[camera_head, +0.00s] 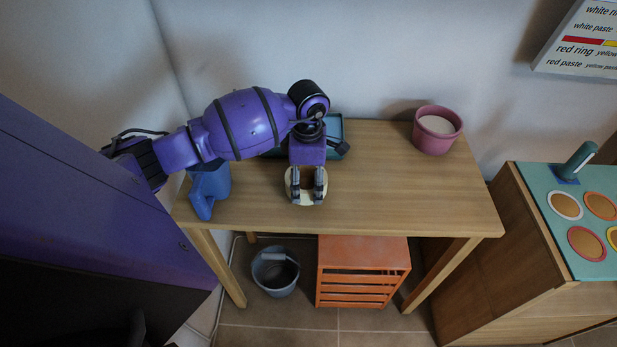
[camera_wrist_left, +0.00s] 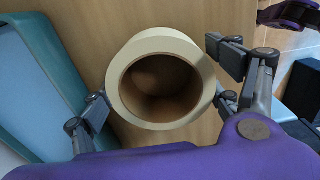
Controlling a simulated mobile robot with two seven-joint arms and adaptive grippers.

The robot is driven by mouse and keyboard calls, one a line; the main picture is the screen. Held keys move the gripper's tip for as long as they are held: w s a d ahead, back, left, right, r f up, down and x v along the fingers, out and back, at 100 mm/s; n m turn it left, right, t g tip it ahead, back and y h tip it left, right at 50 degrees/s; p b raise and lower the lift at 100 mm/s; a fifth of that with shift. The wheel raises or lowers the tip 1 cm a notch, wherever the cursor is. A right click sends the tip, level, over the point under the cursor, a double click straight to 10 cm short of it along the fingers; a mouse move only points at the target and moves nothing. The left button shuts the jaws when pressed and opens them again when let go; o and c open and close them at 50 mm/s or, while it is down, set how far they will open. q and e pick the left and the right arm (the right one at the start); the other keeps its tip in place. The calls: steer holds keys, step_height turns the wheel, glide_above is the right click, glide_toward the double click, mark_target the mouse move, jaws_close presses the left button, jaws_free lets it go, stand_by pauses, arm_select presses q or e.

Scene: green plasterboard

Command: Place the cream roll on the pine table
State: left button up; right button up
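The cream roll (camera_head: 290,196) is a thick ring with a brown inner wall. It is over the pine table (camera_head: 400,195), with its hole facing up; whether it rests on the top is unclear. In the left wrist view the roll (camera_wrist_left: 124,97) lies between the fingers of my left gripper (camera_wrist_left: 165,85). A gap shows between the roll and the upper right finger; contact at the other fingers is hard to tell. In the head view my left gripper (camera_head: 307,185) points down over the roll and hides part of it.
A teal tray (camera_head: 333,129) lies behind my left gripper. A pink pot (camera_head: 432,140) stands at the back right. The table's front right is clear. A bucket (camera_head: 275,274) and orange crate (camera_head: 362,253) are below.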

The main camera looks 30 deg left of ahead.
arm_select(q)
steer(key=shift+o, duration=1.2)
step_height(320, 180, up, 13)
steer(key=shift+f, duration=0.2)
